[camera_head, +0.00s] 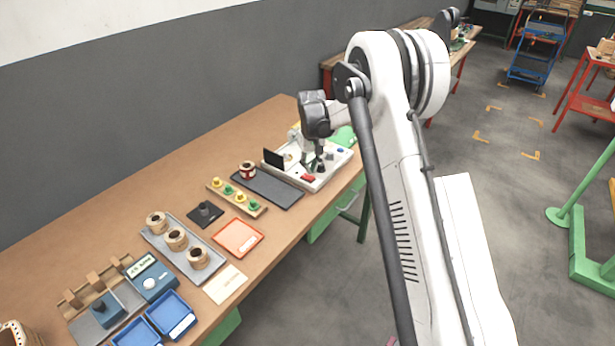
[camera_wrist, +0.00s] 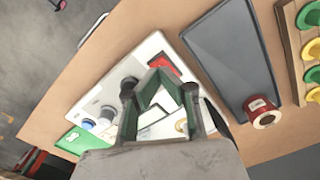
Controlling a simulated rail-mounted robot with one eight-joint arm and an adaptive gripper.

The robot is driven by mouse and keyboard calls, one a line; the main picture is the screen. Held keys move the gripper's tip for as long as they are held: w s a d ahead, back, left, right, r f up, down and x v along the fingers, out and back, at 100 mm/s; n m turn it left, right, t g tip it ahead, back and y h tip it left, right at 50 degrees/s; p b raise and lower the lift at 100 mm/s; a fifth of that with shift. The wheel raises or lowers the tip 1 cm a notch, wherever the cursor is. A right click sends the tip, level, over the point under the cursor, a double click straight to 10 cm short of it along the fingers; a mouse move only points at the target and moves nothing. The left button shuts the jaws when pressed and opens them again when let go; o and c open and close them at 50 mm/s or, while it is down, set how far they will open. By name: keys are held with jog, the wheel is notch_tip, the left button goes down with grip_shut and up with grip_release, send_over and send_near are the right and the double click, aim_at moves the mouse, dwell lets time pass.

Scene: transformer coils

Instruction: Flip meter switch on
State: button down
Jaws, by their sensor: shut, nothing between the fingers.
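The meter is a white panel (camera_head: 320,184) at the far end of the workbench, with a black upright plate (camera_head: 273,158) on its left side. A red switch (camera_head: 306,178) sits near its front edge; whether it is on or off cannot be told. My gripper (camera_head: 318,168) points down over the panel, close to the switch, and is shut and empty. In the wrist view the gripper (camera_wrist: 158,76) overlaps the white panel (camera_wrist: 103,82), and the red switch (camera_wrist: 161,65) shows just beyond the fingertips, partly hidden by them. Contact cannot be told.
A dark grey tray (camera_head: 272,190) with a red-banded coil (camera_head: 247,170) lies left of the meter. A wooden rack of yellow and green pieces (camera_head: 237,199), an orange tray (camera_head: 237,238) and a grey coil tray (camera_head: 197,250) stand nearer. A blue knob (camera_head: 340,150) is on the panel.

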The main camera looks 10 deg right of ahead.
aim_at(311, 177)
jog(key=shift+f+b, duration=1)
jog(key=shift+f, duration=0.3)
dwell(0.8)
jog(key=shift+r, duration=0.1)
jog(key=shift+r+p, duration=1)
jog(key=shift+r, duration=2.4)
